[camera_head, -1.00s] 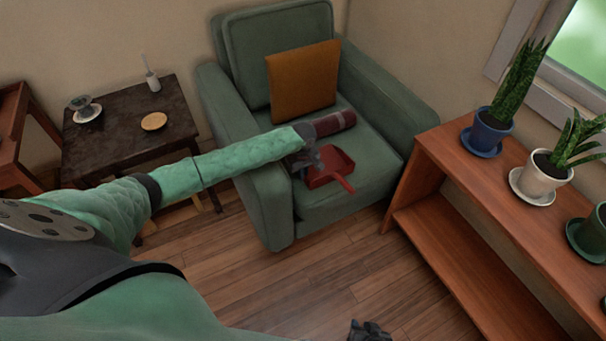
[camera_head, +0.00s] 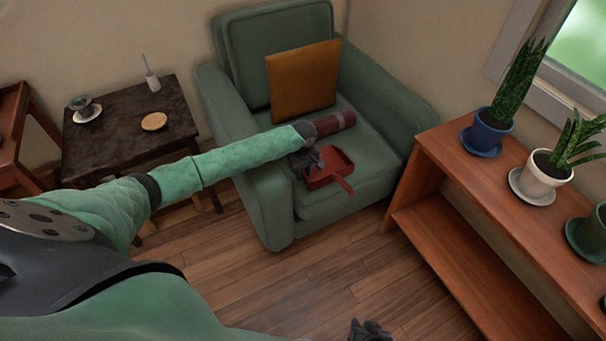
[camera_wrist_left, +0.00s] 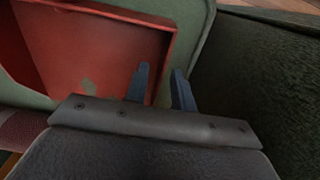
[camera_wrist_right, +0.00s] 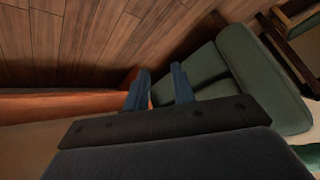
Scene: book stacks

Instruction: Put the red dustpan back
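The red dustpan (camera_head: 338,160) lies on the seat of the green armchair (camera_head: 246,207), its handle (camera_head: 347,186) pointing toward the seat's front. My left gripper (camera_head: 316,160) is at the dustpan's left side, low over the seat. In the left wrist view, the dustpan (camera_wrist_left: 100,45) fills the upper left; its side wall runs behind and between the two separated fingers (camera_wrist_left: 160,88). I cannot tell whether they touch it. My right gripper (camera_head: 370,330) is at the bottom of the head view; its fingers (camera_wrist_right: 160,88) are apart with nothing between them.
An orange cushion (camera_head: 303,82) leans on the backrest. A maroon roll-shaped thing (camera_head: 336,121) is beside my left wrist. A wooden shelf (camera_head: 440,146) with potted plants stands right; a dark side table (camera_head: 115,133) stands left. Floor (camera_head: 300,275) in front is clear.

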